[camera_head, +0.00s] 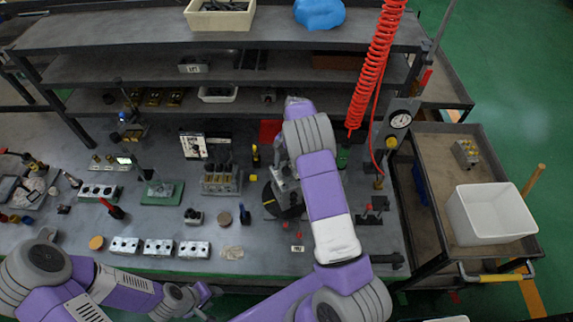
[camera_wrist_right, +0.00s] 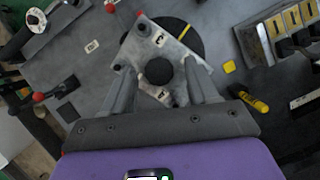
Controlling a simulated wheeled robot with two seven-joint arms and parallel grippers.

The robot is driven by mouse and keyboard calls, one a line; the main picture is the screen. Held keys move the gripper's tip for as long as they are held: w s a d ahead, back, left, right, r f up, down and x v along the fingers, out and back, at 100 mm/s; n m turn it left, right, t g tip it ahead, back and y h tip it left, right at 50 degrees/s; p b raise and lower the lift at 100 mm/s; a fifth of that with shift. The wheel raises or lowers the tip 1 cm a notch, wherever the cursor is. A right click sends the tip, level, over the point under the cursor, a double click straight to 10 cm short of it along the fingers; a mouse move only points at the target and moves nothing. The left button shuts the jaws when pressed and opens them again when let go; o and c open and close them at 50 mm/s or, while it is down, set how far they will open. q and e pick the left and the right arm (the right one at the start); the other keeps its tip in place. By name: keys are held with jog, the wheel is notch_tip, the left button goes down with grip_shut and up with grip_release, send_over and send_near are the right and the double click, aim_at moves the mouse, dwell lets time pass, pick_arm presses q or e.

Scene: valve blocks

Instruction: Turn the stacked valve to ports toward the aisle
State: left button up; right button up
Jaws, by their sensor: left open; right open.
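A silver valve block (camera_wrist_right: 143,52) with a round black knob lies over a black round disc (camera_wrist_right: 197,40) with a yellow mark. The block sits tilted in the right wrist view, between the two fingers of my right gripper (camera_wrist_right: 160,82). That gripper is open, and I cannot tell whether either finger touches the block. In the head view my right gripper (camera_head: 284,182) is above the disc (camera_head: 270,198), and the arm hides much of the valve. My left gripper (camera_head: 190,298) is open at the table's front edge, away from the valve.
Several silver blocks (camera_head: 158,248) line the front of the table. A block stands on a green mat (camera_head: 163,200), and a black-topped rack (camera_head: 220,182) is left of the disc. A red coiled hose (camera_head: 378,60) hangs right. A cart (camera_head: 430,170) holds a white bin (camera_head: 490,217).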

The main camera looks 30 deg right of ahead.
jog(key=shift+s+f, duration=0.15)
jog(key=shift+s, duration=0.05)
jog(key=shift+w, duration=0.1)
jog(key=shift+c, duration=0.2)
jog(key=shift+c, duration=1.3)
grip_shut()
